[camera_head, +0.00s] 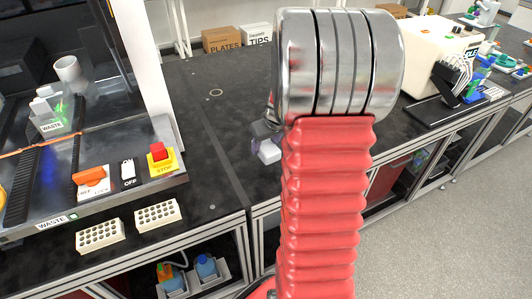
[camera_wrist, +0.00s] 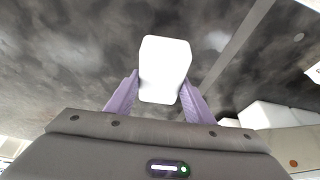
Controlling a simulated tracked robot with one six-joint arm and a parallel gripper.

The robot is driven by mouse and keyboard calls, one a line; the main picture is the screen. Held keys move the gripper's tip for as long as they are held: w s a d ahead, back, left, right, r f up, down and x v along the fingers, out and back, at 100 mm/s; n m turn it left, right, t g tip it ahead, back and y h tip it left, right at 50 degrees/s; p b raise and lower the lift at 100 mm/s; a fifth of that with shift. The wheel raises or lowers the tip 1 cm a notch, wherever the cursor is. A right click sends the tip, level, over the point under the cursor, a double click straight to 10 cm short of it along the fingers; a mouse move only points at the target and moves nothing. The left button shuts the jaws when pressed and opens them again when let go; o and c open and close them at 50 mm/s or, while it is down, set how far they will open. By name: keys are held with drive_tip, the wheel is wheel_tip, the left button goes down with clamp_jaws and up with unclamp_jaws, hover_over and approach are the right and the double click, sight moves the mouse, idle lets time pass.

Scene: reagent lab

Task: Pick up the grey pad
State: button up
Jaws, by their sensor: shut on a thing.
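The pad (camera_wrist: 165,68) looks pale, almost white, in the wrist view, with rounded corners. It sits between the two purple fingers of my gripper (camera_wrist: 160,98), which are shut on its near part, while its far part sticks out beyond the fingertips. In the head view the pad (camera_head: 269,151) shows as a small pale block just left of my red arm, over the dark bench. Most of my gripper is hidden behind the arm there. I cannot tell whether the pad touches the bench.
Two white racks with holes (camera_head: 100,234) stand at the bench's front left. A red stop button (camera_head: 158,152) is on the workstation behind them. A white machine (camera_head: 437,58) stands at right. Pale boxes (camera_wrist: 270,114) show at the wrist view's right.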

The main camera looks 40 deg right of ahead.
sight(266, 144)
drive_tip(key=shift+r, duration=2.35)
drive_tip(key=o, duration=0.5)
drive_tip(key=c, duration=0.4)
drive_tip(key=shift+s, duration=0.1)
